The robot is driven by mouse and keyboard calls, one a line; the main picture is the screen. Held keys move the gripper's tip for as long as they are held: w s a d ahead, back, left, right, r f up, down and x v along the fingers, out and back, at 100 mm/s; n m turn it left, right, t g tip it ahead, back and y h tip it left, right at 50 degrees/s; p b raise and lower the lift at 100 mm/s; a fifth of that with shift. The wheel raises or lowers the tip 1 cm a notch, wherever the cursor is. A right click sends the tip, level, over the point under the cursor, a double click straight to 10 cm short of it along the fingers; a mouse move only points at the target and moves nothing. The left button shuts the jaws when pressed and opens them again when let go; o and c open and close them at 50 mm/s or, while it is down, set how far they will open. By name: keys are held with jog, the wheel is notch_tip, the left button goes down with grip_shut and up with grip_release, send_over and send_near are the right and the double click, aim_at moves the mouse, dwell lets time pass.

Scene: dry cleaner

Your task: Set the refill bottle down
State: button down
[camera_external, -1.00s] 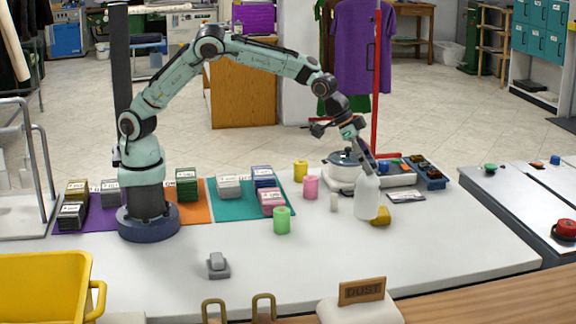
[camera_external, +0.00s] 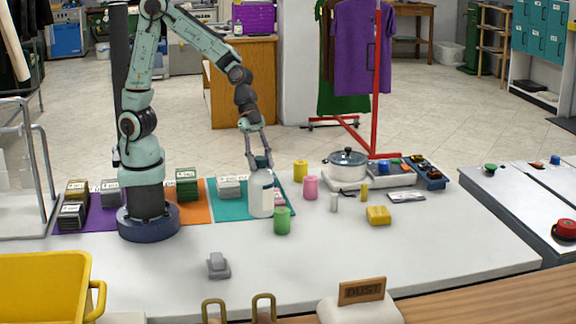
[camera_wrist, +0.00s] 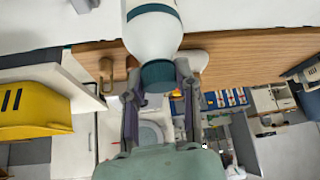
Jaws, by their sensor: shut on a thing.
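The refill bottle (camera_external: 261,194) is white with a dark teal cap, upright over the right part of the teal mat (camera_external: 228,212). My gripper (camera_external: 260,160) is above it, shut on its cap end. In the wrist view the bottle (camera_wrist: 152,32) extends away from my gripper (camera_wrist: 158,88), with the teal cap between the two fingers. I cannot tell whether the bottle's base touches the mat or hangs just above it.
A green cylinder (camera_external: 282,221) stands close at the bottle's right, with pink (camera_external: 310,187) and yellow (camera_external: 300,170) ones beyond.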

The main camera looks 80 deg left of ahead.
jog(key=s+r, duration=0.2)
jog(key=s, duration=0.1)
jog(key=w+d+f, duration=0.7)
jog(key=w+f, duration=0.4)
jog(key=f, duration=0.1)
jog(key=shift+w, duration=0.3)
jog(key=shift+f, duration=0.1)
jog(key=shift+f, duration=0.15)
jog(key=c, duration=0.8)
grip_release()
jog(key=shift+a, duration=0.1)
